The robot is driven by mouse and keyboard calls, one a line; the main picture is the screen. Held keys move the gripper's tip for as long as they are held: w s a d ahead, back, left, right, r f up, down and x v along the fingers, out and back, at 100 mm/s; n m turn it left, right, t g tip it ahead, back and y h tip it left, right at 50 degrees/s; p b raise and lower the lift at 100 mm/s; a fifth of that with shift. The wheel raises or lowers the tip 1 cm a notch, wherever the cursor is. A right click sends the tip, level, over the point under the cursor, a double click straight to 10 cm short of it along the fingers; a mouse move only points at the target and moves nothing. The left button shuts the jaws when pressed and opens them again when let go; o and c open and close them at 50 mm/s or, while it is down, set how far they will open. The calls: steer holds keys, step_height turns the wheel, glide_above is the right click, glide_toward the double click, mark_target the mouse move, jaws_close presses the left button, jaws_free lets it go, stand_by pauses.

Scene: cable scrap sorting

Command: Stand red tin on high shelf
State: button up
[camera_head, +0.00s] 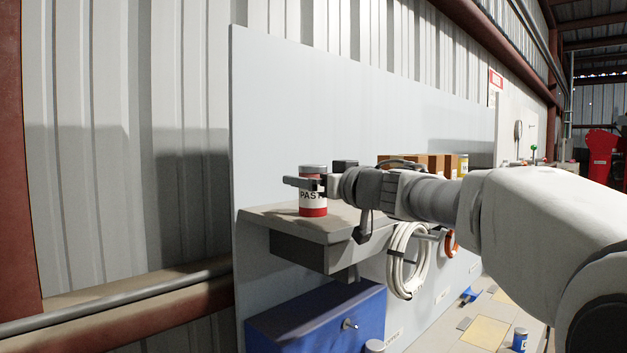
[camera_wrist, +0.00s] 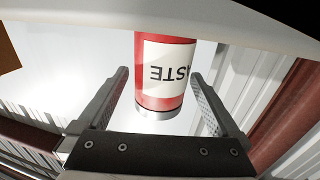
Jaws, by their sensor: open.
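The red tin (camera_head: 313,210) has a white label reading "PASTE" and a grey lid. In the head view it stands upright on the grey shelf (camera_head: 262,217), near the shelf's left end. My gripper (camera_head: 305,183) is at the height of its upper part. In the wrist view the tin (camera_wrist: 148,75) appears upside down, between the two fingers of my gripper (camera_wrist: 160,88). Gaps show on both sides, so the fingers are open and apart from it. The tin's base is hidden in the wrist view by the pale shelf edge (camera_wrist: 90,22).
A pale back panel (camera_head: 300,95) rises behind the shelf. Brown boxes (camera_head: 436,163) stand farther right. A white cable coil (camera_head: 408,262) hangs below my arm, and a blue box (camera_head: 315,318) sits under the shelf. Air left of the shelf is clear.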

steer(key=shift+r, duration=0.15)
steer(key=shift+s+d, duration=0.1)
steer(key=shift+s, duration=0.05)
steer(key=s+d+f+m+t+h, duration=0.1)
steer(key=s+d+m+t+h, duration=0.35)
steer(key=s+d, duration=0.85)
steer(key=s+d+f+m+g+h, duration=0.2)
steer(key=s+d+f+g+h, duration=0.15)
steer(key=f, duration=0.25)
steer(key=s+d+f+m+g+h, duration=0.2)
steer(key=d+f+h, duration=0.1)
steer(key=f+h, duration=0.2)
steer(key=s+a+f+n+g+y, duration=0.1)
steer(key=s+f+g, duration=0.3)
steer(key=s+f, duration=0.5)
steer(key=s+a+f+g+y, duration=0.2)
steer(key=s+a+f+g, duration=0.2)
steer(key=s+f, duration=0.4)
step_height(320, 180, down, 2)
steer(key=shift+s+a+n+b, duration=0.25)
steer(key=shift+s+n+b, duration=0.1)
steer(key=shift+b, duration=0.05)
